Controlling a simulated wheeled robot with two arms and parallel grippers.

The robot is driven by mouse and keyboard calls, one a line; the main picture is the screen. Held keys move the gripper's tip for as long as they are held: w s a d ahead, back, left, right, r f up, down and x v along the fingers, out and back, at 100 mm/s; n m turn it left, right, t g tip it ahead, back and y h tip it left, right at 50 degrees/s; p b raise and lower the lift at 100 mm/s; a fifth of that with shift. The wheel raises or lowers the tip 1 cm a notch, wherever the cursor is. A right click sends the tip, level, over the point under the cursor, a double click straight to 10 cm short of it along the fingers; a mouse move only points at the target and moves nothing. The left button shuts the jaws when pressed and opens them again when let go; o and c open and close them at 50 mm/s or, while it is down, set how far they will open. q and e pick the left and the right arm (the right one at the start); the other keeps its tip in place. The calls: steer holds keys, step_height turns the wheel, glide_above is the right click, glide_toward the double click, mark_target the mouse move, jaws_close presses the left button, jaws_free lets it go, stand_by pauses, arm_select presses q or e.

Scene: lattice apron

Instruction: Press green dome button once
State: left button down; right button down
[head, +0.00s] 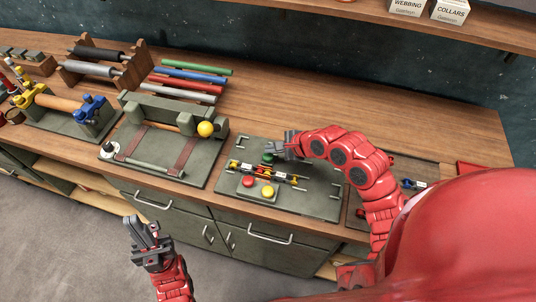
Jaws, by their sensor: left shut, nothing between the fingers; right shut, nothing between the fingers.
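The green dome button (267,157) sits at the back of a grey-green board (322,204) on the counter. My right gripper (280,147) is shut and empty, right beside and above the green button in the picture. I cannot tell whether it touches the button. A red dome button (249,181) and a yellow dome button (268,191) sit at the front of the same board. My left gripper (140,222) is shut and empty, low in front of the counter.
A row of small coloured parts (262,173) crosses the board between the buttons. A shelf (420,28) overhangs at the back right. The wooden counter behind the board is clear.

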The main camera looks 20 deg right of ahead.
mark_target(272, 156)
stand_by(0.8)
steer(key=shift+f+p, duration=0.35)
steer(key=shift+p, duration=0.1)
steer(key=shift+f, duration=1)
stand_by(0.8)
steer(key=shift+r+p, duration=1.35)
step_height(272, 156, up, 5)
steer(key=p, duration=0.6)
steer(key=shift+r, duration=0.1)
